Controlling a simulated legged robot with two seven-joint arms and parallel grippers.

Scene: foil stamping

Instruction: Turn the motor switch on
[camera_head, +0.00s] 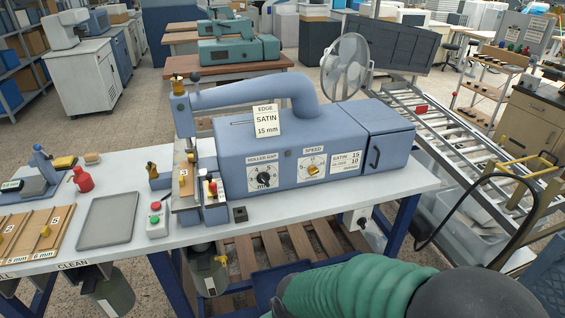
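A blue machine (330,140) with a roller gap dial (263,181) and a speed dial (313,166) stands on the pale bench. A small grey box with a red and a green button (156,221) sits on the bench left of the machine. A small black block (240,214) is at the bench's front edge. A red-topped control (212,188) is on the machine's left end. None of these has a readable motor label, so I cannot tell which is the motor switch. Neither of my grippers shows.
A grey tray (107,219), a red bottle (82,179) and wooden boards (37,232) lie on the bench at left. A fan (347,66) stands behind the machine, a roller conveyor (460,135) at right. A green ribbed shape (355,289) fills the bottom right.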

